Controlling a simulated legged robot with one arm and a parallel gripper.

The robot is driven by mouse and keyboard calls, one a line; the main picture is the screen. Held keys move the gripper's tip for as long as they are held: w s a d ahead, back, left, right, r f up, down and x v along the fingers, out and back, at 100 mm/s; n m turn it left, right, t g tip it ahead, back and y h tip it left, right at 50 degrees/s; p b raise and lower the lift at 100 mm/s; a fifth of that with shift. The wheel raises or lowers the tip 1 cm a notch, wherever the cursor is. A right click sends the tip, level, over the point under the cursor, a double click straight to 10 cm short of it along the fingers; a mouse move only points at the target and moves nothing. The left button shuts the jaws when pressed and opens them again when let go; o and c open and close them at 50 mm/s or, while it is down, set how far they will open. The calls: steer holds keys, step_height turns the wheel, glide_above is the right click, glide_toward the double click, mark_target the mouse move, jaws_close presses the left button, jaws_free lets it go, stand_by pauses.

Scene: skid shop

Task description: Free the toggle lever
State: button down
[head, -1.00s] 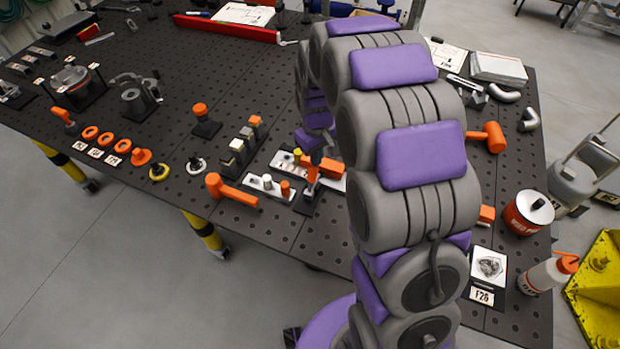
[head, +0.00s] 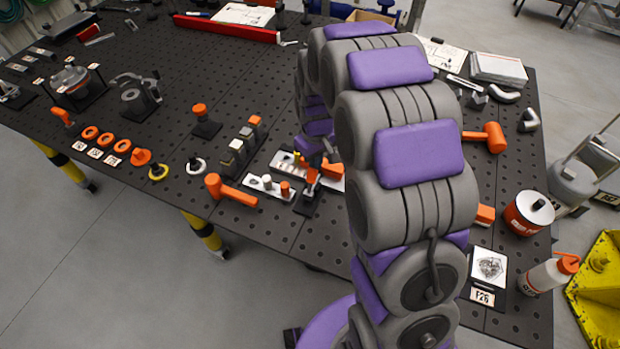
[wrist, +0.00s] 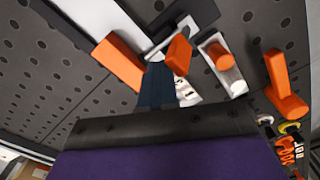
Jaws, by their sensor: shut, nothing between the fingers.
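The toggle clamp with its orange lever (head: 312,176) stands on a dark base (head: 305,203) near the table's front edge, left of my arm. In the wrist view, an orange grip (wrist: 178,52), seemingly the lever's, is just beyond and right of my fingertips. My gripper (wrist: 158,68) is shut and empty, its dark blue fingers close together. Whether they touch the orange grip I cannot tell. In the head view my arm hides most of the gripper.
An orange block (wrist: 119,62) lies left of my fingers in the wrist view. A pale plate with an orange knob (wrist: 224,60) is to the right. My arm covers the table's middle right.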

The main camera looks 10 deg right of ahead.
mark_target(312, 179)
steer(key=shift+s+a+f, duration=0.1)
steer(key=shift+s+a, duration=0.35)
steer(key=shift+s, duration=0.3)
steer(key=shift+s+a, duration=0.4)
steer(key=shift+s, duration=0.45)
steer(key=shift+s+a+f, duration=0.1)
steer(key=shift+s+a, duration=0.3)
steer(key=shift+s, duration=0.3)
steer(key=shift+a, duration=0.25)
steer(key=shift+s+a+p, duration=0.2)
steer(key=shift+a+p, duration=0.05)
steer(key=shift+p, duration=0.05)
steer(key=shift+s+a+r, duration=0.1)
steer(key=shift+r, duration=0.1)
steer(key=shift+s+a, duration=0.15)
steer(key=shift+s, duration=0.05)
steer(key=shift+w, duration=0.15)
